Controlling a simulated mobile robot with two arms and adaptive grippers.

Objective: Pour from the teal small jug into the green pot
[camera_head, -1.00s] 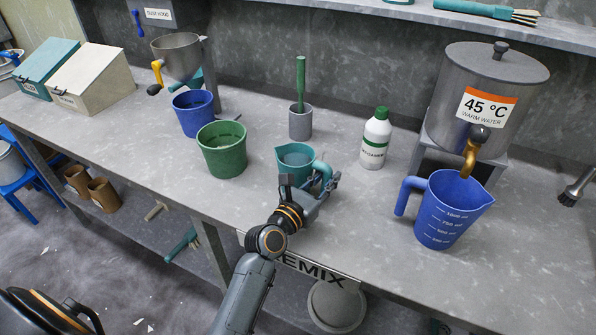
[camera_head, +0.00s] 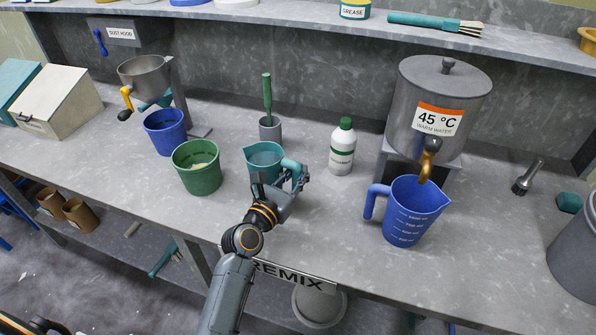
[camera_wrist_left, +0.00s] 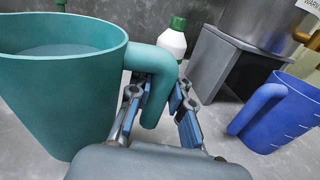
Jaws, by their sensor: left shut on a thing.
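The teal small jug (camera_head: 262,158) stands upright on the grey bench, or just above it; I cannot tell which. A bluish-grey liquid surface shows inside it. The jug fills the left of the left wrist view (camera_wrist_left: 65,95). My left gripper (camera_head: 289,182) is shut on the jug's handle, on the right side of the jug; its fingers show around the handle in the left wrist view (camera_wrist_left: 160,105). The green pot (camera_head: 198,178) stands upright just left of the jug, apart from it, with something pale inside. My right gripper is not in view.
A blue bucket (camera_head: 165,137) stands behind the pot. A grey cup with a green-handled tool (camera_head: 269,130) and a white bottle (camera_head: 342,152) stand behind the jug. A blue measuring jug (camera_head: 408,222) sits under the warm-water tank's tap (camera_head: 429,160). Bench between is clear.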

